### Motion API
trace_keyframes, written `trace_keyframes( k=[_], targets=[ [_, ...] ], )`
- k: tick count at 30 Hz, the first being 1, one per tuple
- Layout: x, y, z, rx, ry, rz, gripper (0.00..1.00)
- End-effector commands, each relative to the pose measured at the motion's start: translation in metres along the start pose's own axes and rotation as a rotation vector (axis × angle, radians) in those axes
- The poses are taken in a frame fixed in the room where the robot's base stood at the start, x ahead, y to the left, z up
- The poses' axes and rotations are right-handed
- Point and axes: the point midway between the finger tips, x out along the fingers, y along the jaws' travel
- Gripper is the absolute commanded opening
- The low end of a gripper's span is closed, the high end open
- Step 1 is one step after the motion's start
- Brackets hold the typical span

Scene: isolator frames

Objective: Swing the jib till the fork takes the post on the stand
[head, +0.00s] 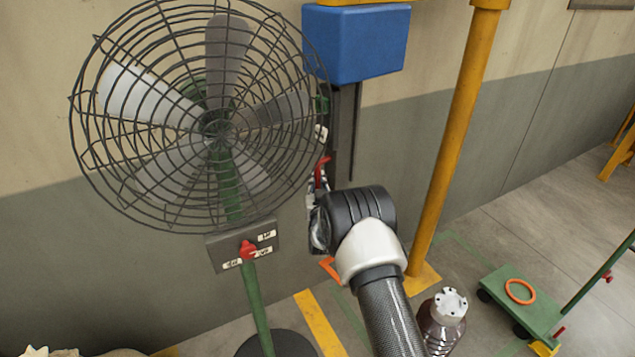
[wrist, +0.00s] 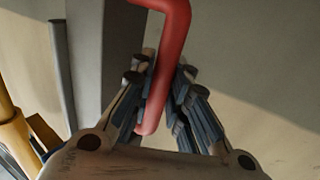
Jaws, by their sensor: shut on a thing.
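My gripper (head: 319,190) is shut on a red bent handle (head: 322,172). In the wrist view the handle (wrist: 173,45) runs down between the two fingers of my gripper (wrist: 160,98), its lower end showing near the palm. A yellow upright column (head: 459,130) stands right of my arm, and a yellow beam (head: 365,2) crosses the top edge above a blue box (head: 357,43). This may be the jib, but most of it is out of view. I cannot make out the fork, the post or its stand.
A caged fan (head: 218,125) on a green pole with a switch box (head: 243,247) stands close left of my gripper. A brown jar (head: 441,318) stands right of my arm. A green cart (head: 520,300) with an orange ring (head: 520,291) is at right. The floor behind it is open.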

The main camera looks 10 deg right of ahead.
Motion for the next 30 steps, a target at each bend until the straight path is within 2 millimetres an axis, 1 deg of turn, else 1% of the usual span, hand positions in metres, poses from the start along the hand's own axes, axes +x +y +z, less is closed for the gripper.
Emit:
trace_keyframes(
  k=[14, 20, 23, 26, 30],
  targets=[
    [0.0, 0.0, 0.0, 0.0, 0.0, 0.0, 0.0],
    [-0.007, 0.005, 0.0, 0.0, -0.001, -0.009, 0.0],
    [-0.017, 0.011, 0.0, -0.001, -0.004, -0.024, 0.0],
    [-0.033, 0.02, 0.0, -0.001, -0.005, -0.05, 0.0],
    [-0.064, 0.039, 0.0, 0.0, -0.007, -0.101, 0.0]
  ],
)
